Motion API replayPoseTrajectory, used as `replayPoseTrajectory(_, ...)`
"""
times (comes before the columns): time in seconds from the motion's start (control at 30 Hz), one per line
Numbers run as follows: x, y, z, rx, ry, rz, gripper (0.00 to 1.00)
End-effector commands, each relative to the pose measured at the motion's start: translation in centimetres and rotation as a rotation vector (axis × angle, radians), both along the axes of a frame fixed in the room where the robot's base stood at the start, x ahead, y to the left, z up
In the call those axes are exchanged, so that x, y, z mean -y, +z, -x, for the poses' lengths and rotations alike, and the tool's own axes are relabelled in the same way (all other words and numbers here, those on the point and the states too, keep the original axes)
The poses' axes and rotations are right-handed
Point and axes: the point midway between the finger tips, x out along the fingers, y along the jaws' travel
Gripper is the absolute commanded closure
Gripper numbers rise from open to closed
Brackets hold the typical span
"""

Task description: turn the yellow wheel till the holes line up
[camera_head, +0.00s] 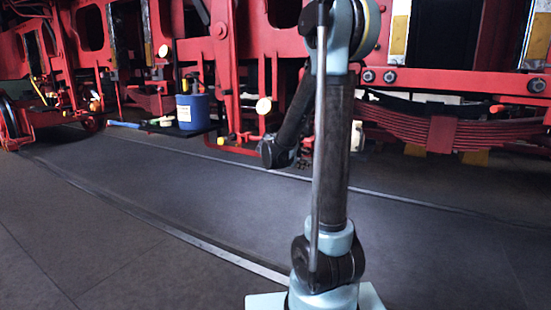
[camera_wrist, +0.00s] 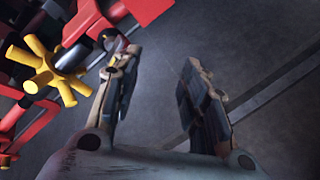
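The yellow wheel (camera_wrist: 45,70) shows in the upper left of the wrist view. In the head view, my arm's wrist (camera_head: 275,152) hangs low in front of the red frame, and the fingers are too small and dark to make out. I cannot pick out the wheel for sure there. No lined-up holes can be made out.
Red locomotive framework (camera_head: 220,40) fills the back. A blue tub (camera_head: 192,112) stands on a dark shelf beside tools. Red leaf springs (camera_head: 440,130) are at the right. A red bar with a rounded grey end (camera_wrist: 108,40) lies close to my left fingertip. The grey floor (camera_head: 150,220) is clear.

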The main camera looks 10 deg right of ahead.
Motion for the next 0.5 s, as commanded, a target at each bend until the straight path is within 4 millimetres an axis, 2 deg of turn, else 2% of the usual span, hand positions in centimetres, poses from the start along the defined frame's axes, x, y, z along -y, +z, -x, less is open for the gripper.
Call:
replayPoseTrajectory(0.03, -0.6, 0.0, -1.5, -0.01, 0.032, 0.054, 0.6)
replayPoseTrajectory(0.2, -2.5, -0.2, -5.8, -0.05, 0.139, 0.262, 0.6)
replayPoseTrajectory(0.5, -6.8, -1.4, -11.9, -0.123, 0.287, 0.626, 0.6)
